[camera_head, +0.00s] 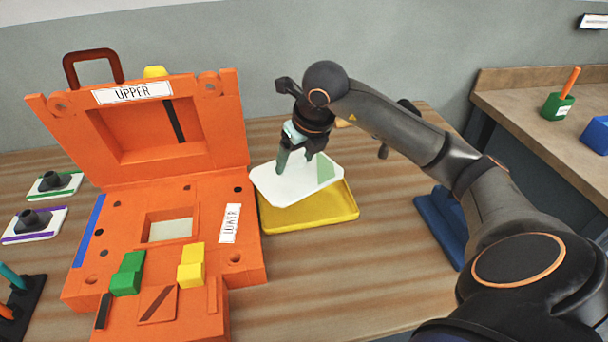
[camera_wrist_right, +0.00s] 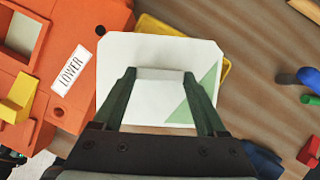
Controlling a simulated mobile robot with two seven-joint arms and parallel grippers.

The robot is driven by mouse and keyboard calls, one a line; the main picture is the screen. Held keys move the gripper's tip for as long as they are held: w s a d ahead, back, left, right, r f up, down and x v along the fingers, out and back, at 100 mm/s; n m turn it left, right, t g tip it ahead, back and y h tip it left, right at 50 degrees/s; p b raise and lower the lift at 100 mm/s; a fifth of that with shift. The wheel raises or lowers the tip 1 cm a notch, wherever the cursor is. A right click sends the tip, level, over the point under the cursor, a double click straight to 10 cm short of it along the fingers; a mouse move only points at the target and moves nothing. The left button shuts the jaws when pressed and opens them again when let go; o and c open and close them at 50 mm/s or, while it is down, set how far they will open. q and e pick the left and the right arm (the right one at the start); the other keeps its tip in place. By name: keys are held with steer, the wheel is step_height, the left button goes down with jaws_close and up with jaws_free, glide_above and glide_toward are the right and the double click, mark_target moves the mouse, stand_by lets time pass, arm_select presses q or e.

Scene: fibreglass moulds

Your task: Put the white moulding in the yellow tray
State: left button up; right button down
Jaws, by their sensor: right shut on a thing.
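The white moulding (camera_head: 285,184) is a flat white plate with cut corners and a green triangle at one corner. My right gripper (camera_head: 297,165) is shut on a raised block in the moulding's middle. The wrist view shows both fingers (camera_wrist_right: 162,90) on either side of that block, with the moulding (camera_wrist_right: 140,50) beneath. The moulding is over the yellow tray (camera_head: 315,218), slightly tilted, and covers its back part. I cannot tell if the two touch. The tray's edge also shows in the wrist view (camera_wrist_right: 224,72). My left gripper is not in view.
The open orange mould, with its upper half (camera_head: 150,150) raised and lower half (camera_head: 215,258) flat, stands directly left of the tray. A blue item (camera_head: 440,225) lies to the right. Parts with black knobs (camera_head: 35,222) lie far left. The table in front of the tray is clear.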

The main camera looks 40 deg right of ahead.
mark_target(307, 167)
steer(key=shift+w+d+f, duration=0.15)
steer(key=shift+d+f, duration=0.4)
steer(key=shift+f, duration=0.1)
steer(key=shift+w+d+f, duration=0.15)
steer(key=shift+d+f, duration=0.4)
steer(key=shift+f, duration=0.05)
steer(key=f, duration=0.3)
steer(key=shift+d, duration=0.35)
steer(key=shift+w+f, duration=0.1)
steer(key=shift+f, duration=0.35)
steer(key=shift+f, duration=0.1)
jaws_free()
steer(key=v, duration=1)
steer(key=shift+a+r, duration=0.1)
steer(key=shift+r, duration=0.25)
steer(key=shift+v, duration=0.75)
